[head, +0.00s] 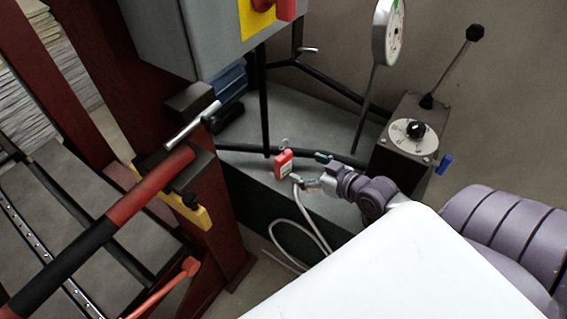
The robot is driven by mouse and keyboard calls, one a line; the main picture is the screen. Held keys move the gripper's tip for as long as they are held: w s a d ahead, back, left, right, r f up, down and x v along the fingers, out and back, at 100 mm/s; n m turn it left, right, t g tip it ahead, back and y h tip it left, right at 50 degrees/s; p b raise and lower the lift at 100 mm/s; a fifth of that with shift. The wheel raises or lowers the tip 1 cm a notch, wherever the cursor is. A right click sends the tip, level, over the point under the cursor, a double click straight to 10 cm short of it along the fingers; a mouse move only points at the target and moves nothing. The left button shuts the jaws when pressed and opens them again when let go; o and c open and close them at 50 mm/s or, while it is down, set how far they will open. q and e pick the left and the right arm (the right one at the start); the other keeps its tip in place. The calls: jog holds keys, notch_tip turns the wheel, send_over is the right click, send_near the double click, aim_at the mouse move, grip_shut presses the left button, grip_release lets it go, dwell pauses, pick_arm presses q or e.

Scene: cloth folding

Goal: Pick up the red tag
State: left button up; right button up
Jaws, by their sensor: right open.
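The red tag (284,163) is a small red padlock-like piece with a pale label and a ring at its top. It stands near the middle of the head view, at the grey machine top. I cannot tell whether it rests on the surface or hangs. My right gripper (309,169) is just to the right of the tag, with its jaws apart and facing it. No contact is visible, and nothing shows between the fingertips. My left gripper is out of view.
A grey box with a yellow-and-red switch (258,14) hangs above. A round gauge (391,32) on a thin stem and a lever control box (409,131) stand behind and right. Dark pipes (318,155) cross the grey top (325,108). A red-brown frame (205,190) is left.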

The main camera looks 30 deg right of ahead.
aim_at(286, 161)
jog(key=x, duration=0.3)
jog(key=shift+f, duration=0.1)
jog(key=x, duration=0.1)
jog(key=b+x, duration=0.1)
jog(key=x, duration=0.3)
jog(key=shift+w+a, duration=0.15)
jog(key=shift+a, duration=0.25)
jog(key=shift+w+f, duration=0.2)
jog(key=shift+w, duration=0.2)
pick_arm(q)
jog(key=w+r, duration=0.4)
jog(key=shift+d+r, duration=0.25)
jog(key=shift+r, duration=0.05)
pick_arm(e)
jog(key=c, duration=1.3)
